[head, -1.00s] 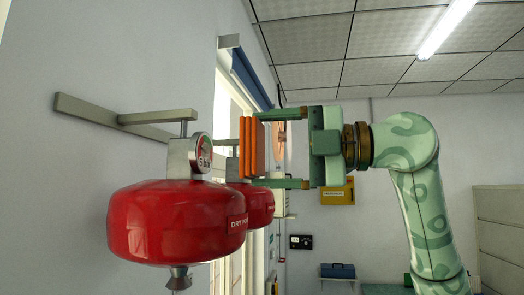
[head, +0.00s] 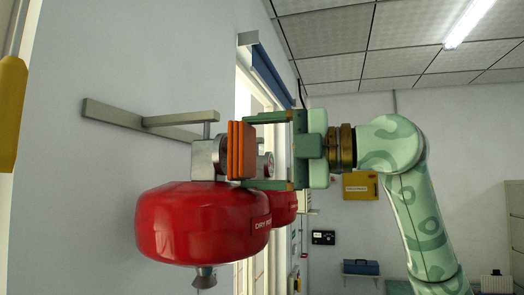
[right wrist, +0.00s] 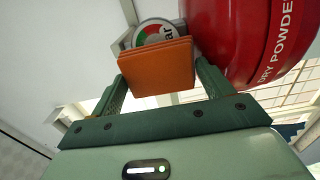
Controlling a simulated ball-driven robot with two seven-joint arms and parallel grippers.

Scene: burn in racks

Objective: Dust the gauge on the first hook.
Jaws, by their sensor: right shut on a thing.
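The near red dry powder extinguisher (head: 200,225) hangs from a grey wall bracket (head: 150,122). Its silver valve block (head: 205,158) carries the round gauge, mostly hidden by the pad in the head view. In the right wrist view the gauge (right wrist: 152,32), with red and green on its face, shows just beyond the pad's upper edge. My right gripper (head: 241,150) is shut on an orange layered pad (right wrist: 155,70), held upright in front of the gauge. The pad overlaps the gauge in both views; I cannot tell whether they touch. My left gripper is not in view.
A second red extinguisher (head: 284,207) hangs behind the first, close to my right gripper. A window with a blue blind (head: 262,75) is beyond. A yellow box (head: 361,185) is on the far wall. A yellow object (head: 12,110) stands at the left edge.

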